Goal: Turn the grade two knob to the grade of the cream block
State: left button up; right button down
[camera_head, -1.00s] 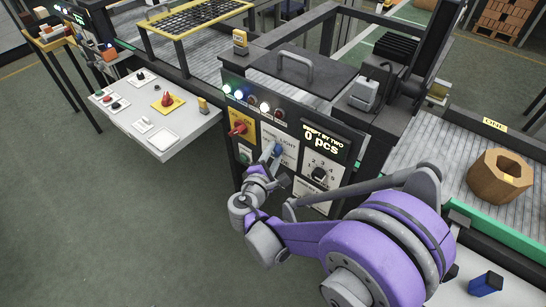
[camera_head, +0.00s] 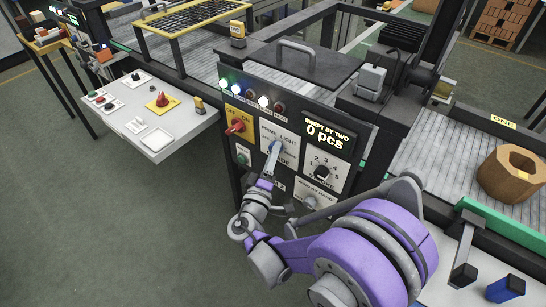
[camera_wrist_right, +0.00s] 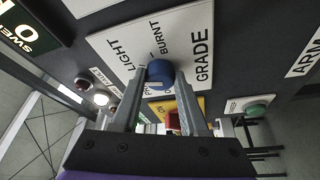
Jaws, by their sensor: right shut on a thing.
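The blue grade knob (camera_head: 277,146) sits on a white plate on the dark front panel. The plate reads PRIME, LIGHT and GRADE in the head view; BURNT also shows in the wrist view. My right gripper (camera_head: 270,163) reaches up to the knob from below. In the right wrist view its two fingers (camera_wrist_right: 158,100) are closed on either side of the blue knob (camera_wrist_right: 159,72). The knob's exact pointing is hard to tell, and the fingers hide part of the plate. I cannot make out a cream block. My left gripper is out of view.
A red knob on a yellow plate (camera_head: 236,127) is left of the grade plate, and a black numbered dial (camera_head: 321,172) is right of it. A brown hexagonal block (camera_head: 512,174) lies on the right conveyor. A white control table (camera_head: 152,140) stands left.

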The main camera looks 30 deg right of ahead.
jog(key=shift+f+m+h+b, duration=0.15)
jog(key=shift+m+h+b, duration=0.4)
jog(key=shift+m, duration=0.75)
jog(key=shift+h, duration=0.25)
jog(key=shift+c, duration=2.2)
grip_release()
jog(key=v, duration=1)
jog(key=shift+s+a+b, duration=0.25)
jog(key=shift+a+b, duration=0.1)
